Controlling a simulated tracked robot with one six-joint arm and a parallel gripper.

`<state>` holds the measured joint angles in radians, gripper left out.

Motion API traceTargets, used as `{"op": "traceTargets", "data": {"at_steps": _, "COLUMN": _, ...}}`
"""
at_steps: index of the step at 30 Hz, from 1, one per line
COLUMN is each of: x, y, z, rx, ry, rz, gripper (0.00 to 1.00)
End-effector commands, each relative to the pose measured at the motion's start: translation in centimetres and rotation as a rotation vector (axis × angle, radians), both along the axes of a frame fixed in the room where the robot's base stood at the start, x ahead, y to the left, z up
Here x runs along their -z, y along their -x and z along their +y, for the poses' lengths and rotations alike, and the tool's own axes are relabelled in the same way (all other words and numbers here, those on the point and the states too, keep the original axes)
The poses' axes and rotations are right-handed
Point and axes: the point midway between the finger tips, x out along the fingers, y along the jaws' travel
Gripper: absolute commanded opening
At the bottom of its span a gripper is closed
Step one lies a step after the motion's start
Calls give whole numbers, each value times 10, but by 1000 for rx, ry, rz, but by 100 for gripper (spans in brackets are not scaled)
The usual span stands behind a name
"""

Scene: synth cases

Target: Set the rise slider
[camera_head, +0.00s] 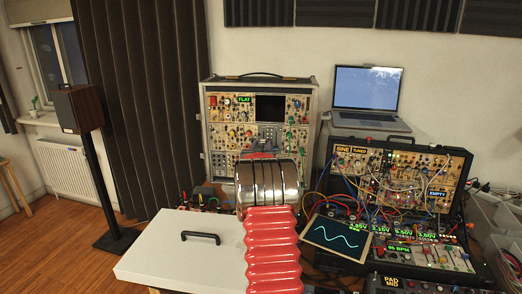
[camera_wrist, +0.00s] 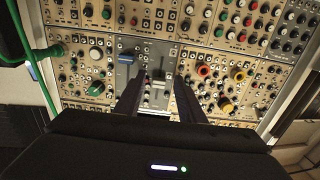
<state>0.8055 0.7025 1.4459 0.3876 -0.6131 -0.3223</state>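In the wrist view, a grey slider module (camera_wrist: 152,60) sits in the middle of the tan synth panel. It bears a blue slider cap (camera_wrist: 125,57) on the left and a grey slider cap (camera_wrist: 158,84) to the right and lower in the picture. I cannot read which one is labelled rise. My gripper (camera_wrist: 160,82) is open, with its two dark fingers on either side of the grey cap and a gap showing on both sides. Contact with the panel cannot be told.
In the wrist view, a green cable (camera_wrist: 45,85) runs down the left side, and several knobs surround the module. In the head view, a white lidded case (camera_head: 175,255) is at front left. A second synth case (camera_head: 455,165) with many patch cables and a laptop (camera_head: 366,88) are right.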

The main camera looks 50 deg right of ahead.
Motion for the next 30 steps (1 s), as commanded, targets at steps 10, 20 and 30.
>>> {"op": "traceTargets", "data": {"at_steps": 10, "x": 0, "y": 12, "z": 21, "rx": -1, "ry": -1, "rz": 1, "gripper": 36}}
{"op": "traceTargets", "data": {"at_steps": 20, "x": 0, "y": 33, "z": 56, "rx": -1, "ry": 1, "rz": 1, "gripper": 36}}
{"op": "traceTargets", "data": {"at_steps": 30, "x": 0, "y": 56, "z": 94, "rx": -1, "ry": 0, "rz": 0, "gripper": 36}}
